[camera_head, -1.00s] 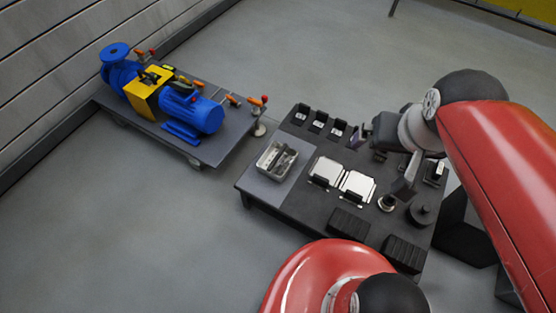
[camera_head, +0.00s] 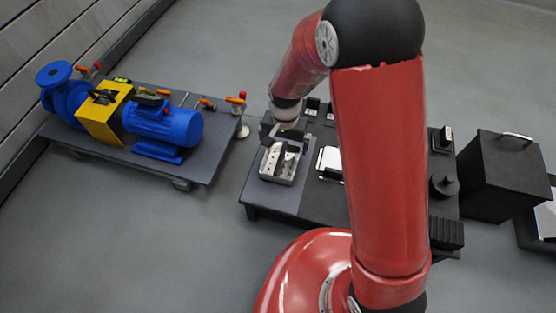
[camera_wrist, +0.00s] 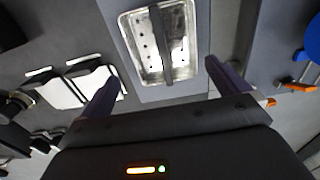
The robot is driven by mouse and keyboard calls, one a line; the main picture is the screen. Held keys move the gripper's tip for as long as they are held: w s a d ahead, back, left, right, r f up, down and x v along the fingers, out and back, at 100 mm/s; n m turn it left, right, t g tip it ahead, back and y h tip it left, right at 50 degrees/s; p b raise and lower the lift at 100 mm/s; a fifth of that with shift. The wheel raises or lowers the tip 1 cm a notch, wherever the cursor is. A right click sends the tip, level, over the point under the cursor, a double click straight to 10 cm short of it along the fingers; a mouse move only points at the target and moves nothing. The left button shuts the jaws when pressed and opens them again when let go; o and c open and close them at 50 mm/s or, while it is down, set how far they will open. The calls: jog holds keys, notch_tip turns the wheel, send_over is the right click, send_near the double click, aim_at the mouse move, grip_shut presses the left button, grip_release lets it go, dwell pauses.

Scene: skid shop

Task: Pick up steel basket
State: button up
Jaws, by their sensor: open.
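The steel basket (camera_head: 270,163) is a small silver tray with a dark bar across its middle. It sits on the grey left part of the dark table. In the wrist view the basket (camera_wrist: 181,42) lies ahead of my gripper (camera_wrist: 160,82), between the lines of its two fingers. My gripper (camera_head: 286,134) is open and empty, above the far side of the basket in the head view. The fingers stand apart from the basket, and my arm hides part of the table.
White plates (camera_wrist: 57,90) lie on the dark table (camera_head: 262,208) beside the basket. A skid (camera_head: 205,165) with a blue pump and motor (camera_head: 165,125) stands to the left. A black cabinet (camera_head: 500,175) stands at the right. Bare floor lies in front.

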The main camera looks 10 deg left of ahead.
aim_at(282, 154)
jog(key=f, duration=0.3)
jog(key=shift+a+f, duration=0.15)
jog(key=shift+a, duration=0.15)
notch_tip(282, 154, down, 6)
jog(key=shift+w+r+b, duration=0.1)
jog(key=shift+w+b, duration=0.05)
jog(key=shift+b, duration=0.75)
jog(key=shift+c, duration=0.4)
jog(key=c, duration=0.6)
jog(key=shift+r, duration=0.15)
